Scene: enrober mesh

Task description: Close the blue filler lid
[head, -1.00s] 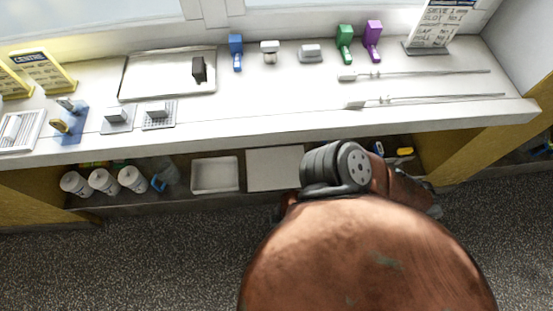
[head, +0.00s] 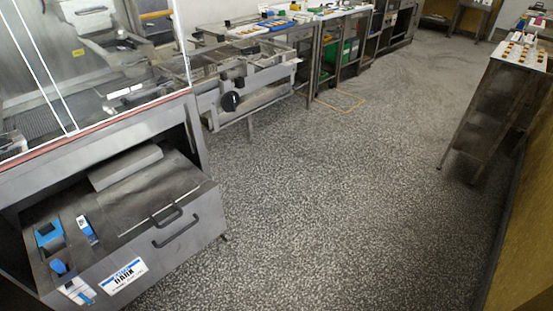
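A grey metal tank cabinet (head: 130,225) stands at the lower left, with a label (head: 123,275) that reads "DARK" in part. On its top left is a blue square fitting (head: 48,234) with a dark middle. A blue and white piece (head: 86,230) stands just right of it, and a smaller blue piece (head: 59,267) sits at the front edge. I cannot tell which of these is the filler lid, or whether it is open. Neither of my grippers is in view.
The tank front has a dark handle (head: 175,231). A glass-fronted machine (head: 90,60) rises above the tank. A conveyor frame (head: 245,95) and benches stand behind it. A tall rack (head: 500,100) stands at the right. The speckled floor (head: 330,200) between is clear.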

